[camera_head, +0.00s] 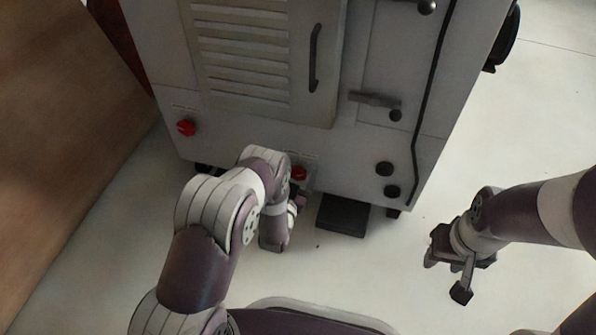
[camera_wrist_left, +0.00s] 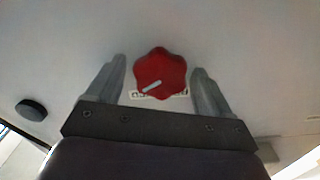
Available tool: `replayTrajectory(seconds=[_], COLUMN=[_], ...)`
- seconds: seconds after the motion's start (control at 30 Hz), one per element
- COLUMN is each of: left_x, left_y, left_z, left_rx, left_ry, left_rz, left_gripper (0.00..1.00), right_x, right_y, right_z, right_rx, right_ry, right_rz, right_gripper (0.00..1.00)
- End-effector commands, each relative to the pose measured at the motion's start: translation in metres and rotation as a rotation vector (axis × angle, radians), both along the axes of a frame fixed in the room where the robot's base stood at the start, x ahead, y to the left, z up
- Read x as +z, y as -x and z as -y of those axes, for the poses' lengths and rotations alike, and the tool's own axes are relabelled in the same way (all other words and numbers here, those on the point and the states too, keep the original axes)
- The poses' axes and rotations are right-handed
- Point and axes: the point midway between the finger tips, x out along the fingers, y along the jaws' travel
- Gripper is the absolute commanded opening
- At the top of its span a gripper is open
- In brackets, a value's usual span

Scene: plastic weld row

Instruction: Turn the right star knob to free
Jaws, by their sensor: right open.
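The right star knob (camera_head: 299,173) is red and sits low on the front of the grey cabinet, partly hidden by my left arm. In the left wrist view the red knob (camera_wrist_left: 160,73) shows between the two fingertips, with a pale pointer mark near its edge towards the lower left. A label strip beside it is too small and partly covered to read. My left gripper (camera_wrist_left: 160,88) is open, one finger on each side of the knob, with gaps visible; contact is not seen. My right gripper (camera_head: 447,277) is open and empty, out over the floor to the right.
A second red knob (camera_head: 186,128) sits at the cabinet's lower left. The grey cabinet (camera_head: 240,125) has a vented door with a dark handle (camera_head: 315,58), a latch (camera_head: 374,99) and black round knobs (camera_head: 384,168). A dark pedal-like plate (camera_head: 342,215) lies at its foot. The floor at right is clear.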

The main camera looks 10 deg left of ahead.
Motion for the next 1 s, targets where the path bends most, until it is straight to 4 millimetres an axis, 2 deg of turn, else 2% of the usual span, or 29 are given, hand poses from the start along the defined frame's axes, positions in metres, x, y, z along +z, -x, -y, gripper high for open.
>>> replayTrajectory(seconds=[0.03, 0.17, 0.2, 0.77, 1.0], left_x=[0.0, 0.0001, 0.0001, 0.0011, 0.0024], left_y=[-0.0001, -0.0002, -0.0002, -0.0006, -0.0008], left_z=[0.0, 0.0, 0.0, -0.0001, -0.0004], left_rx=[0.0, 0.0, 0.0, 0.0, -0.001], left_ry=[0.0, 0.0, 0.0, 0.06, 0.15], left_rz=[0.0, 0.0, 0.0, -0.001, -0.003], left_gripper=[0.75, 0.32, 0.29, 0.29, 0.28], right_x=[0.0, 0.0, 0.0, 0.0033, 0.0086], right_y=[0.0, 0.0, -0.0001, -0.0001, -0.0001], right_z=[0.0, 0.0, 0.0, 0.0, 0.0], right_rx=[0.0, 0.0, 0.0, 0.0, 0.0], right_ry=[0.0, 0.0, 0.0, 0.0, 0.0], right_rz=[0.0, 0.0, 0.0, 0.0, 0.0], right_gripper=[0.43, 0.43, 0.43, 0.43, 0.43])
